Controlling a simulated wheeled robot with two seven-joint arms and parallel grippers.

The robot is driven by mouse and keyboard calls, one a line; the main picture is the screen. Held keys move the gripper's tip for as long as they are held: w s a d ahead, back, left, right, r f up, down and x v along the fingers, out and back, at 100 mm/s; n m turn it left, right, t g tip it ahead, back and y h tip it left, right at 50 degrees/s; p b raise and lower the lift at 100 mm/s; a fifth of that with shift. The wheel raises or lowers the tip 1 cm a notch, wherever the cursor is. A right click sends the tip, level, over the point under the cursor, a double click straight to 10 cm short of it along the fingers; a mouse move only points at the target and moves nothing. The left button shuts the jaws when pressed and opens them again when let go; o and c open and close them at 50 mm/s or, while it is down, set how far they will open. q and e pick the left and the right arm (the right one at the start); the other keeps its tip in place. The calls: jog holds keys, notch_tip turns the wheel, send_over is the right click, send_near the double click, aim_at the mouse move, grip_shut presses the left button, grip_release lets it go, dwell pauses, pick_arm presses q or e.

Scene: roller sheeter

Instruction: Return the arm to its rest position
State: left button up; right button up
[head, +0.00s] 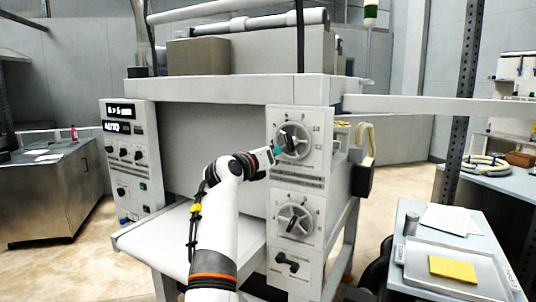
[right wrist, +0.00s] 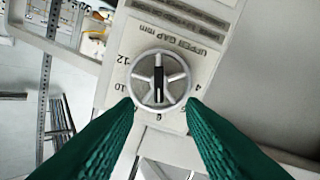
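My right arm reaches up from the bottom of the head view to the roller sheeter's control panel. Its gripper (head: 276,151) is close to the left side of the upper dial (head: 293,140). In the right wrist view the gripper's green fingers (right wrist: 159,103) are open and apart. The dial, labelled upper gap in mm, appears upside down between and beyond the fingertips (right wrist: 159,80). Its black bar handle stands roughly vertical there. Nothing is held between the fingers. I cannot tell whether a fingertip touches the dial rim. My left gripper is not in view.
A lower dial (head: 292,219) and a black switch (head: 287,263) sit below. The sheeter's white table (head: 150,237) extends left under my arm. A display panel (head: 130,160) stands left. A side table with a tray (head: 489,286) and yellow slab (head: 453,269) stands right.

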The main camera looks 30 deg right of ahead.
jog(key=shift+s+a+r, duration=0.15)
jog(key=shift+s, duration=0.05)
jog(key=shift+w, duration=0.1)
